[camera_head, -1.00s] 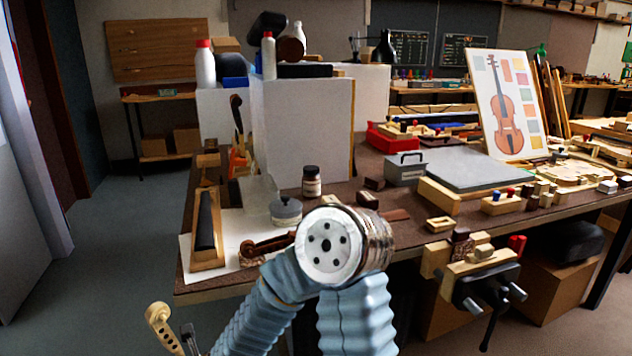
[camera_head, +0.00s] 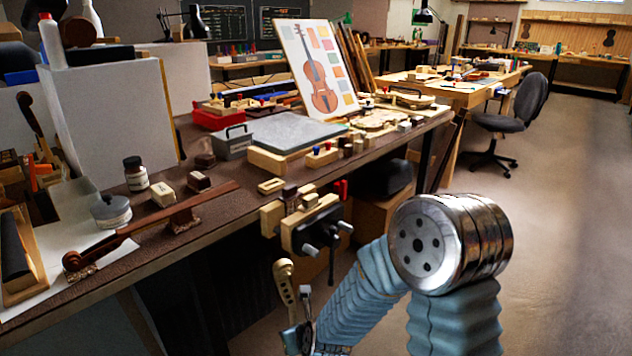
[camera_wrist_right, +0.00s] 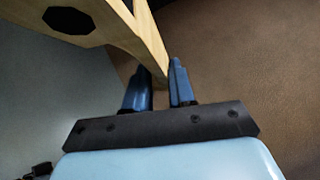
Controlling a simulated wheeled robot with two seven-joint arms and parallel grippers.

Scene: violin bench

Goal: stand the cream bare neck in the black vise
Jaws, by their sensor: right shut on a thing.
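The cream bare neck (camera_head: 285,284) stands roughly upright in the head view, scroll end up, in front of the bench and just below the vise in the picture. My right gripper (camera_head: 300,338) is shut on its lower part. In the right wrist view the neck (camera_wrist_right: 152,42) runs between the two blue fingers (camera_wrist_right: 161,88). The black vise (camera_head: 318,226) is fixed at the bench's front edge, with pale wooden blocks at its jaws. The neck appears apart from the vise. My left gripper is in neither current view.
A dark brown neck (camera_head: 150,225) lies along the bench's front edge, left of the vise. A jar (camera_head: 135,173) and a grey tin (camera_head: 110,211) stand behind it. A grey slab (camera_head: 285,132) lies behind the vise. Open floor (camera_head: 560,220) lies to the right.

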